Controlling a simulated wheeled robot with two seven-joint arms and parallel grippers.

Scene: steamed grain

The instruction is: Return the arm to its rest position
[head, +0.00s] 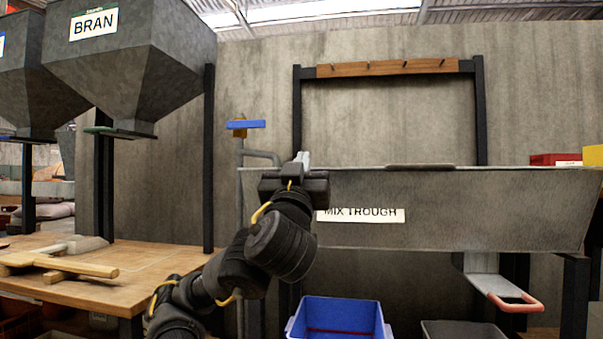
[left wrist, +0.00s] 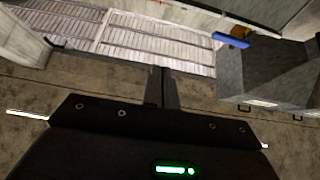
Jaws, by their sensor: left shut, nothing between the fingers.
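My left arm reaches up from the bottom of the head view. Its left gripper (head: 302,158) is raised in front of the left end of the grey mix trough (head: 470,205). The fingers are shut and empty, and they also show together in the left wrist view (left wrist: 162,88). I cannot tell from these views whether the gripper touches the trough. My right gripper is not in view.
A tap with a blue handle (head: 246,124) stands just left of the gripper. A bran hopper (head: 130,60) hangs over a wooden table (head: 150,262) with a scoop (head: 80,246). A blue bin (head: 340,312) and a grey bin (head: 462,330) stand below the trough.

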